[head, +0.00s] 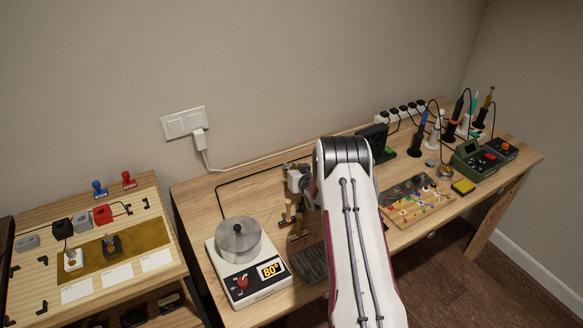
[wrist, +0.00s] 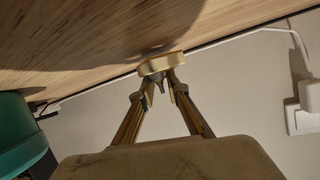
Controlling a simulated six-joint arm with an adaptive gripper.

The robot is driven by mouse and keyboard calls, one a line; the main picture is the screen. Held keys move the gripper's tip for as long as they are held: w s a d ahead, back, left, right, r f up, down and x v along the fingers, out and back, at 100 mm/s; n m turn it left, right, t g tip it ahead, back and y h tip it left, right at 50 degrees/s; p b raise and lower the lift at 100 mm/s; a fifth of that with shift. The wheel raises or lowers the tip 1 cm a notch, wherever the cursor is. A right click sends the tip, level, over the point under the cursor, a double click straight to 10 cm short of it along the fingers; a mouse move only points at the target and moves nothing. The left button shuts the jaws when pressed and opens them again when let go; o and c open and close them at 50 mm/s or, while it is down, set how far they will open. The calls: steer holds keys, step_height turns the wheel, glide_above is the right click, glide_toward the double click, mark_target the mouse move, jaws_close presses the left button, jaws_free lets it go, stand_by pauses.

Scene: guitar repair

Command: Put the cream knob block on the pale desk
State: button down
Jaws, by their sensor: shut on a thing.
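In the wrist view my gripper (wrist: 162,82) is shut on a flat, pale gold-cream piece (wrist: 162,65) with rounded ends. Only its edge shows, close to a wooden surface (wrist: 70,40); I cannot tell whether they touch or whether it is the cream knob block. In the head view my arm partly hides my gripper, which is over the longer wooden desk (head: 200,205). A whitish block with a brown knob (head: 73,260) stands on the mustard mat (head: 150,237) of the paler desk (head: 30,285) at left. A dark knob block (head: 110,244) stands near it.
A hot plate (head: 245,287) with a metal pot (head: 238,240) stands left of my arm. A colourful board (head: 412,202), a green device (head: 472,158) and upright tools (head: 435,130) crowd the right. A white cable (head: 260,165) runs along the wall.

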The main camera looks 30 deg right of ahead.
steer(key=shift+f, duration=0.25)
steer(key=c, duration=2)
jaws_free()
steer(key=shift+o, duration=0.2)
steer(key=shift+r, duration=0.15)
steer(key=shift+r, duration=0.45)
steer(key=shift+v, duration=6)
steer(key=shift+r, duration=0.1)
